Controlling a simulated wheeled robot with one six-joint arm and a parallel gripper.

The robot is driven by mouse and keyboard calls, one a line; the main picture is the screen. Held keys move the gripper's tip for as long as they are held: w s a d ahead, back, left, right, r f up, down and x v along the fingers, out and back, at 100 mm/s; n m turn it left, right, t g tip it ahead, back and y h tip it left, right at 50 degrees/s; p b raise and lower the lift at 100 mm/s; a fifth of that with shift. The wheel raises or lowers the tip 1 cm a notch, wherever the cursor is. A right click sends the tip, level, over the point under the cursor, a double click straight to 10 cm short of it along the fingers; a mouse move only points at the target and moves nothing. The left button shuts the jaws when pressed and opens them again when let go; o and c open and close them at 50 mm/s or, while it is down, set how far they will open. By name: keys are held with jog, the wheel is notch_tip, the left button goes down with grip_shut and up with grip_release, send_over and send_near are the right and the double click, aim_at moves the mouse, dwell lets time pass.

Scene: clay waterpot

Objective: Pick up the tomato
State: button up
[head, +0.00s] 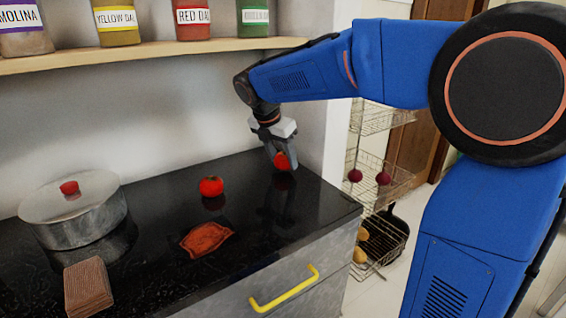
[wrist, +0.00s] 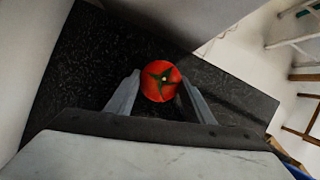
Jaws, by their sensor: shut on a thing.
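A red tomato (head: 281,161) is between the fingers of my gripper (head: 282,163) in the head view, held above the black counter near its right end. In the wrist view the same tomato (wrist: 160,83), with its green stem star facing the camera, sits between the two grey fingertips of my gripper (wrist: 156,92). My gripper is shut on it. A second red tomato (head: 211,186) stands on the counter to the left of my gripper, apart from it.
On the black counter (head: 150,199) are a lidded metal pot (head: 84,222), a brown stack (head: 88,286) and a flat orange-red item (head: 206,239). A shelf with jars (head: 192,20) runs above. A wire rack (head: 371,170) stands right of the counter.

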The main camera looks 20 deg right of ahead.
jog(key=shift+v, duration=1.2)
jog(key=s+a, duration=0.3)
jog(key=a, duration=0.1)
jog(key=s+a, duration=0.3)
jog(key=a, duration=0.2)
jog(key=s+a, duration=0.4)
jog(key=shift+a, duration=0.4)
